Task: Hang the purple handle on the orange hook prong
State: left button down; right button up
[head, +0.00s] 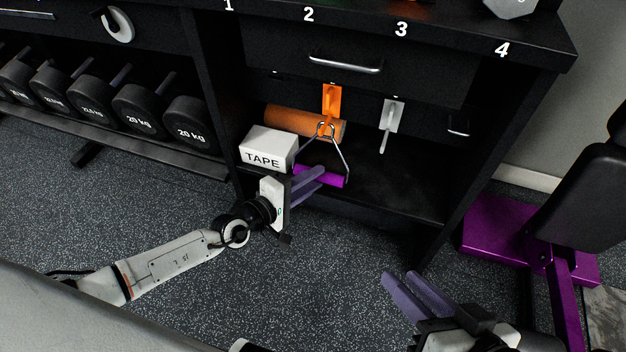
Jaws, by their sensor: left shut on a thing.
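The purple handle (333,181) is a bar with a grey metal triangular frame, its top ring pointing up. My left gripper (316,178) is shut on the left part of the bar and holds it in front of the open shelf. The orange hook (332,98) is on the cabinet front below the drawer. The handle's top ring overlaps the lower end of the orange hook in the head view; I cannot tell whether it is around the prong or only in front. My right gripper (403,277) is open and empty above the floor at the lower right.
A grey hook (391,116) is right of the orange one. An orange-brown roller (290,119) and a white TAPE box (266,148) are on the left of the shelf. Dumbbells (140,108) line the rack at left. A purple-framed bench (500,232) stands at right.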

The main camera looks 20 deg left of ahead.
pick_arm(q)
jog(key=shift+w+r+t, duration=0.15)
jog(key=shift+w+r, duration=0.1)
jog(key=shift+r, duration=0.25)
jog(key=shift+w+r+t, duration=0.15)
jog(key=shift+w+r, duration=0.1)
jog(key=shift+r, duration=0.2)
jog(key=c, duration=1.4)
grip_release()
jog(key=shift+s+f, duration=0.1)
